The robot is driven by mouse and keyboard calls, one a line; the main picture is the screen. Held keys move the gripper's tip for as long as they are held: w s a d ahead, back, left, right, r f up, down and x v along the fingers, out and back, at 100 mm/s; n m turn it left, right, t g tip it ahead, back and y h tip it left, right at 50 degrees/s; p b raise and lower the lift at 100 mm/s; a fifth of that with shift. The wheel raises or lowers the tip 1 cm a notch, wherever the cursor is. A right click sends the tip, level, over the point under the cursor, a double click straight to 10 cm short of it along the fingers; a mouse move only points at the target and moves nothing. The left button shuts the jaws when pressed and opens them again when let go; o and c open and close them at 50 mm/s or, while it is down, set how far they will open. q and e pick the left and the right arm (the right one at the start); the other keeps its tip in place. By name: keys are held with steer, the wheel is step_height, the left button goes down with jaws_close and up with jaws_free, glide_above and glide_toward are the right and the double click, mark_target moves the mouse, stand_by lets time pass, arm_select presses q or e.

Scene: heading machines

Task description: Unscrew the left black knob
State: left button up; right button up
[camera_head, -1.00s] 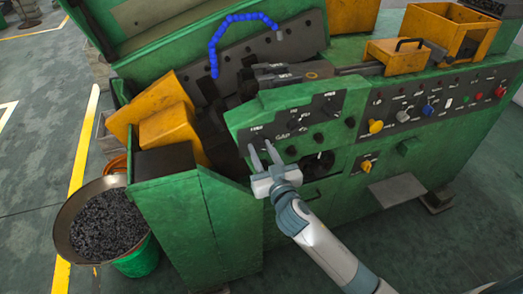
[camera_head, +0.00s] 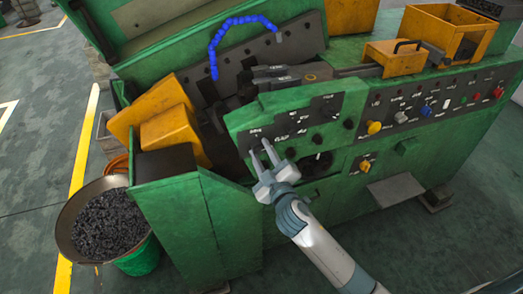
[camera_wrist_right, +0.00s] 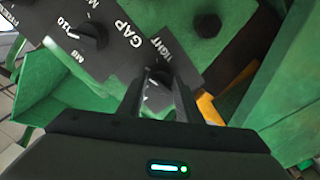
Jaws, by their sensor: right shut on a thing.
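The left black knob (camera_wrist_right: 158,76) is between the fingertips of my right gripper (camera_wrist_right: 160,88) in the wrist view, beside the TIGHT lettering on the dark panel. My right gripper (camera_head: 260,149) reaches the left end of the green machine's small control panel (camera_head: 297,120) in the head view and is shut on that knob. The fingers mostly hide the knob in the head view. Another black knob (camera_head: 291,153) sits just right of the fingers. A black knob with a pointer (camera_wrist_right: 88,37) shows beside the GAP lettering in the wrist view. My left gripper is out of view.
The green machine (camera_head: 228,215) fills the middle. A row of coloured buttons (camera_head: 427,110) lies to the right. A bucket of dark pieces (camera_head: 110,222) stands at the lower left. Orange boxes (camera_head: 173,138) are left of the panel.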

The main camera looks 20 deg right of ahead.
steer(key=n+p, duration=0.1)
steer(key=n, duration=0.3)
steer(key=shift+r+n, duration=0.1)
steer(key=shift+n, duration=0.2)
steer(key=n+p, duration=0.1)
steer(key=n, duration=0.2)
steer(key=shift+n, duration=0.4)
steer(key=n+p, duration=0.1)
steer(key=n, duration=0.2)
steer(key=shift+p, duration=0.3)
steer(key=shift+n+p, duration=0.3)
steer(key=shift+n, duration=1.5)
steer(key=o, duration=1)
steer(key=shift+o, duration=0.2)
steer(key=shift+s, duration=0.1)
